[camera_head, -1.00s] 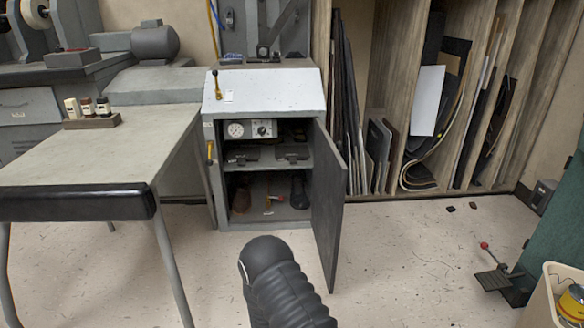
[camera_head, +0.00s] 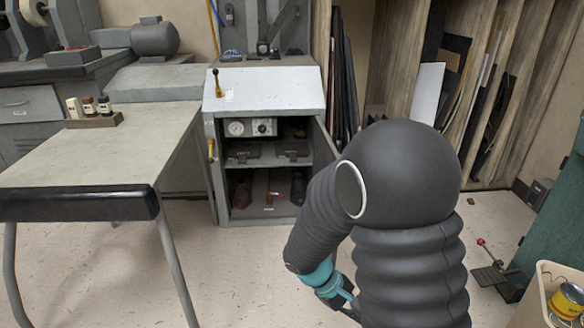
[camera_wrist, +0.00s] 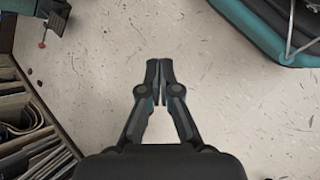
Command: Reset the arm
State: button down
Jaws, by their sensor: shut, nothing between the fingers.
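My gripper (camera_wrist: 160,82) is shut and empty in the wrist view, with its two fingers together over bare speckled floor (camera_wrist: 215,115). In the head view my black ribbed arm is large at centre right. It bends down to a teal wrist part, and the gripper (camera_head: 345,300) shows only in part below it, with its tips not clear. The grey cabinet (camera_head: 214,130) stands open behind, left of the arm.
A rack of sheet materials (camera_head: 428,92) is at the back right. A pedal (camera_head: 490,275) and a cream bin (camera_head: 545,292) are at lower right. Floor between table and arm is clear.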

jog(key=s+r+m+t+y+p, duration=0.2)
jog(key=s+r, duration=0.1)
jog(key=r, duration=0.6)
jog(key=s+r+m+t+y+p, duration=0.1)
jog(key=s+r+m+t+y, duration=0.2)
jog(key=r, duration=0.7)
jog(key=s+r+m+t+y+p, duration=0.2)
jog(key=s+r, duration=0.3)
jog(key=r, duration=0.5)
jog(key=shift+s+d+m+p, duration=0.2)
jog(key=shift+m+p, duration=0.15)
jog(key=shift+m, duration=0.05)
